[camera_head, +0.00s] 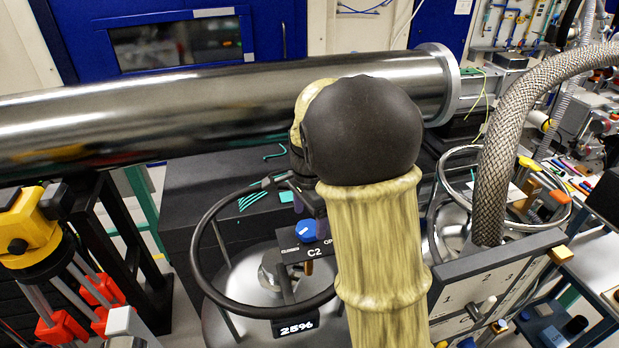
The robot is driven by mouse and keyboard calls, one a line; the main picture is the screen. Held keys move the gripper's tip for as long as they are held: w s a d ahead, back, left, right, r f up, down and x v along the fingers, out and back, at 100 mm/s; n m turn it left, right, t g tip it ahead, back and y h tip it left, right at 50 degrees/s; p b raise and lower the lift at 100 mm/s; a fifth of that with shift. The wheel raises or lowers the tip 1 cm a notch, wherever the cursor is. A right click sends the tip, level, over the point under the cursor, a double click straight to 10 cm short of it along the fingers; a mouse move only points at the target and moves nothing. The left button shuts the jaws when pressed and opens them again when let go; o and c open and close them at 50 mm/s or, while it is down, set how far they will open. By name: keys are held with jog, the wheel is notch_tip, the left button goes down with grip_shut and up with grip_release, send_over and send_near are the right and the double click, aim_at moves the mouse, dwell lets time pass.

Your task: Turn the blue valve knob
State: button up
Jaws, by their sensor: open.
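The blue valve knob (306,230) is small and sits on a black plate marked "C2" near the picture's middle. Part of a word starting "OP" shows beside it. A display (296,326) below reads "25%". My gripper (308,203) is a dark shape just above the knob, partly hidden behind my own arm. It is open, with nothing seen between its fingers. I cannot tell whether it touches the knob. My arm covers the area right of the knob.
A black ring (203,252) surrounds the valve plate. A large metal pipe (140,115) crosses behind. A braided hose (500,140), a second ring (434,215) and a numbered panel (490,290) stand to the right. A yellow device (30,235) stands at left.

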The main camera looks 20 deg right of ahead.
aim_at(309, 227)
notch_tip(309, 227, up, 15)
jog(key=b, duration=0.1)
dwell(0.6)
